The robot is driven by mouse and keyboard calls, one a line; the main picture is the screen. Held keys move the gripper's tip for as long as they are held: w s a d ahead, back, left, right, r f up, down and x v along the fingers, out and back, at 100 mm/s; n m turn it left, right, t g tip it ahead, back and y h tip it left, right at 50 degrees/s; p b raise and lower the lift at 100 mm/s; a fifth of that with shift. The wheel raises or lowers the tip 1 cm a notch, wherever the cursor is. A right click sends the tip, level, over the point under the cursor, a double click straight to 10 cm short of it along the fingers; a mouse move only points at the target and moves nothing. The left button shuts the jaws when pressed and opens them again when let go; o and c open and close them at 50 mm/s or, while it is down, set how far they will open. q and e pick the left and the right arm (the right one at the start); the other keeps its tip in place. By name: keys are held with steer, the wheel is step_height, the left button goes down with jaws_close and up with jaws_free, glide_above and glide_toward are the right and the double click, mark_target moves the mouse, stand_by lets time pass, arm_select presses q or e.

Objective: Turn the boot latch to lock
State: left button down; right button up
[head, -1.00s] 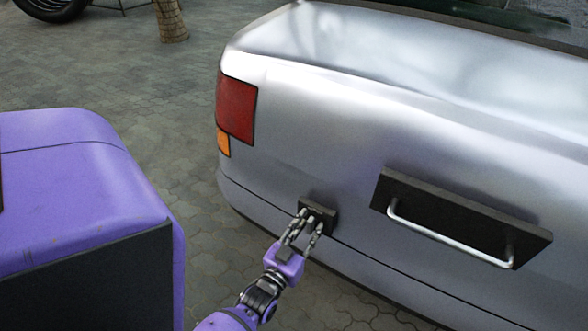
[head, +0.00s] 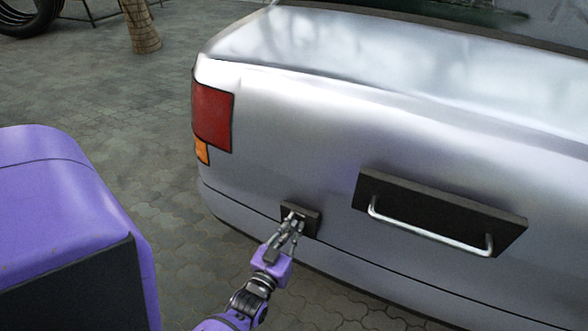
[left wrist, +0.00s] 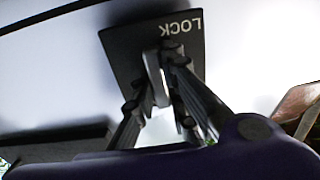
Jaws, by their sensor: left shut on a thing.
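The boot latch is a small grey lever (left wrist: 154,76) on a black square plate (head: 314,222), low on the silver car's rear. In the left wrist view the plate (left wrist: 120,52) bears the white word LOCK, which appears upside down near its top right corner. My left gripper (head: 295,219) is shut on the lever, with one finger on each side of it in the left wrist view (left wrist: 155,80). The fingers hide most of the lever in the head view. My right gripper is not in view.
The car boot (head: 300,110) fills the right of the head view. A black panel with a silver bar handle (head: 425,232) sticks out right of the latch. A red tail light (head: 212,120) is above left. Paved ground (head: 120,110) lies left of the car.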

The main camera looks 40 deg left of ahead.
arm_select(q)
steer(key=shift+a+n, duration=0.1)
steer(key=shift+n, duration=0.9)
steer(key=n, duration=0.2)
steer(key=shift+n+p, duration=0.4)
steer(key=n, duration=0.4)
steer(key=shift+s+a+f+n, duration=0.1)
steer(key=shift+a+f+n, duration=0.1)
steer(key=shift+n, duration=0.1)
steer(key=n, duration=0.3)
steer(key=shift+f+b, duration=0.15)
steer(key=shift+b, duration=0.25)
steer(key=n+b, duration=0.1)
steer(key=n, duration=0.2)
steer(key=shift+n, duration=1.1)
